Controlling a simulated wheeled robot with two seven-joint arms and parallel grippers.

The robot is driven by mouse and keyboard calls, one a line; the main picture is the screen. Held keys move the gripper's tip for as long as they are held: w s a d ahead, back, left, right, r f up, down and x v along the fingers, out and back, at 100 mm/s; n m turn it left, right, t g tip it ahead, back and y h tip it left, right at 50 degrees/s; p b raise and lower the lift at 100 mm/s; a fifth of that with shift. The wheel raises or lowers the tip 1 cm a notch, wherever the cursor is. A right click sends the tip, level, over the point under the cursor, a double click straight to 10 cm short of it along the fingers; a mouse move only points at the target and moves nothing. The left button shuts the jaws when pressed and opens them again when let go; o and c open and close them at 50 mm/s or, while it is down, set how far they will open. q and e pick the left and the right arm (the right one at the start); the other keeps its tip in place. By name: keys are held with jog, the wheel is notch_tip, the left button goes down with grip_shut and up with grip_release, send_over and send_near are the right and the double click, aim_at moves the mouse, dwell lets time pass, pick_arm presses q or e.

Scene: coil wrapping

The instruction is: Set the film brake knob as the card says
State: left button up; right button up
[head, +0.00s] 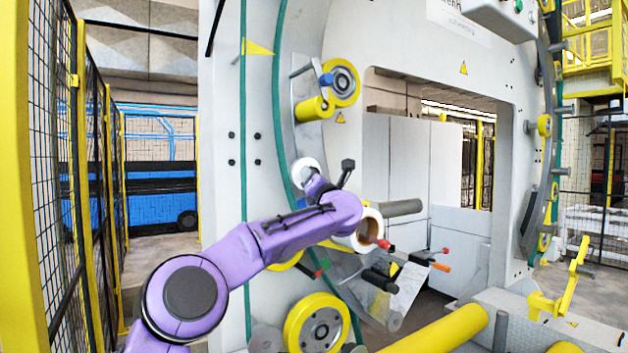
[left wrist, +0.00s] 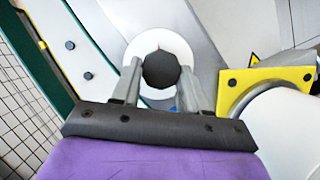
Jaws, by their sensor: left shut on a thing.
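The brake knob (left wrist: 162,71) is a dark faceted knob in the left wrist view, in front of a round white dial plate (left wrist: 182,42). A small red mark shows on the plate just above the knob. My left gripper (left wrist: 162,80) has one finger on each side of the knob and is shut on it. In the head view the white dial plate (head: 304,164) shows beyond my left gripper (head: 309,178), which hides the knob. I cannot make out a readable setting card in either view. My right gripper is not in view.
A yellow roller pair (head: 343,83) sits above my gripper on the grey ring machine. A film roll (head: 368,228) and a black-ended lever (head: 347,165) are close to the right of my arm. Yellow-framed mesh fencing (head: 52,130) stands at the left.

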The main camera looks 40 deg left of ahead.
pick_arm(q)
jog(key=o, duration=1.1)
jog(key=shift+c, duration=0.2)
jog(key=b+v, duration=0.6)
jog(key=v, duration=0.4)
jog(key=shift+d+b, duration=0.2)
jog(key=shift+b, duration=0.1)
jog(key=shift+s, duration=0.15)
